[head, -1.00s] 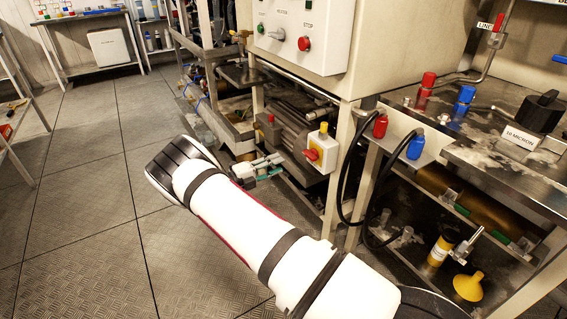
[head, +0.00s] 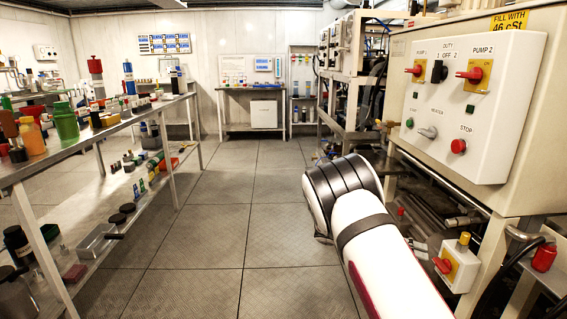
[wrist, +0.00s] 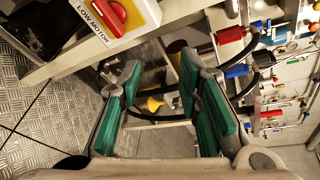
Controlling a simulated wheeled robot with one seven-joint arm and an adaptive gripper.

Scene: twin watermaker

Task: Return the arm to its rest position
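My white arm with dark bands (head: 372,245) reaches up from the lower right in the head view, and its dark ribbed elbow end stands over the floor beside the machine. My gripper (wrist: 160,75) shows in the wrist view with its two green-padded fingers apart and nothing between them. In the head view I cannot make out the gripper behind the arm.
A control box (head: 465,95) with pump switches hangs at the right. A red-yellow switch box (head: 456,262) sits low, close to the arm. A bench (head: 75,150) with bottles stands at the left. The floor aisle (head: 215,230) between is clear.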

